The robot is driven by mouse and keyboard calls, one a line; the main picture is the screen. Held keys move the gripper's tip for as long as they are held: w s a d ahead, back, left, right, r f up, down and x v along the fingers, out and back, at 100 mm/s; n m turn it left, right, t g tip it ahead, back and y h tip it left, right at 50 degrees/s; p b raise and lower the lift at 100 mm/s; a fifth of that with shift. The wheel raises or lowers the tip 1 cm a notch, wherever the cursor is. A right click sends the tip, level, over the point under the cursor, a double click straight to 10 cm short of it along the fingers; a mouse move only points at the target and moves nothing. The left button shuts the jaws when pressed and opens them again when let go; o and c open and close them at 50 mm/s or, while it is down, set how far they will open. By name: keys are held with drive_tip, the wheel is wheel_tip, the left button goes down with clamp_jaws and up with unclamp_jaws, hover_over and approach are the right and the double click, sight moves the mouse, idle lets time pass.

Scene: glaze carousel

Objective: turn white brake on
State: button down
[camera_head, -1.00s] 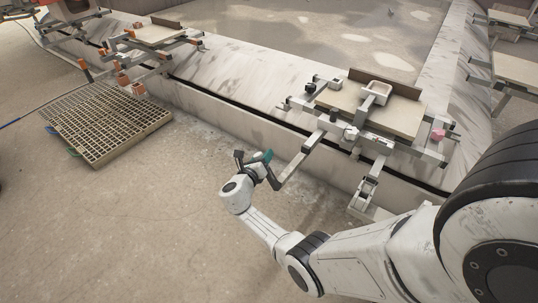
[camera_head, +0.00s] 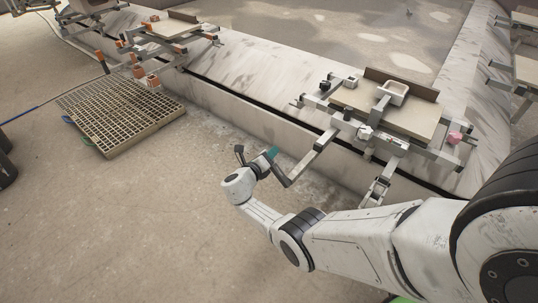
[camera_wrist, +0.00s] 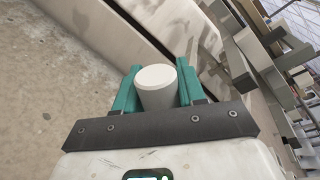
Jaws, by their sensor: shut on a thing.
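The station with pale grey beams (camera_head: 395,145) stands at the right in the head view. A grey arm (camera_head: 312,160) reaches from it down toward my gripper (camera_head: 258,158). In the wrist view a white, slightly tapered knob (camera_wrist: 157,90) sits between the teal fingers of my gripper (camera_wrist: 158,85), which is shut on it. I take this knob to be the white brake's handle. In the head view the knob is too small or hidden to make out. How the knob joins the grey arm is hidden, and the brake's setting cannot be read.
The station carries a board, a white basin (camera_head: 394,92) and a pink block (camera_head: 455,137). A low concrete kerb (camera_head: 255,120) runs behind my gripper. A grated pallet (camera_head: 120,115) lies at the left, near an orange-marked station (camera_head: 165,35). The floor at lower left is clear.

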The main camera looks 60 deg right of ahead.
drive_tip(key=c, duration=0.8)
unclamp_jaws()
drive_tip(key=shift+w+f, duration=0.1)
drive_tip(key=shift+o, duration=0.2)
drive_tip(key=p+v, duration=0.4)
drive_tip(key=v, duration=0.6)
drive_tip(key=shift+a, duration=0.4)
